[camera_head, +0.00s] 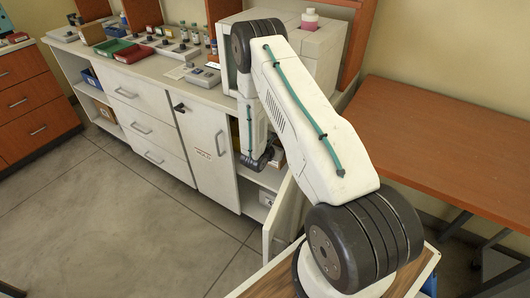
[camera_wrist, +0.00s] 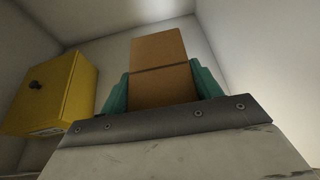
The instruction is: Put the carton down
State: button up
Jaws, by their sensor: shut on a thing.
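A brown carton (camera_wrist: 160,52) stands out ahead of my gripper (camera_wrist: 163,88) in the wrist view. The gripper's two teal fingers are on its left and right sides, shut on it. A line runs across the carton's near face. The carton's underside is hidden, so I cannot tell whether it touches a surface. In the head view my arm reaches into the open cupboard (camera_head: 273,178) below the counter, and the gripper is hidden there.
A yellow box (camera_wrist: 48,95) with a dark knob is left of the carton, apart from it. Pale walls surround both. The open cupboard door (camera_head: 284,218) stands out toward me. A closed white door (camera_head: 207,150) is to its left. An orange-brown table (camera_head: 440,135) stands right.

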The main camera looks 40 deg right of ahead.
notch_tip(320, 180, down, 8)
jog(key=shift+f, duration=0.15)
dwell(0.3)
jog(key=o, duration=1.1)
jog(key=shift+f, duration=0.1)
jog(key=shift+a+r, duration=0.2)
jog(key=v, duration=1.1)
jog(key=shift+s+a, duration=0.15)
jog(key=shift+a, duration=0.2)
jog(key=shift+r, duration=0.2)
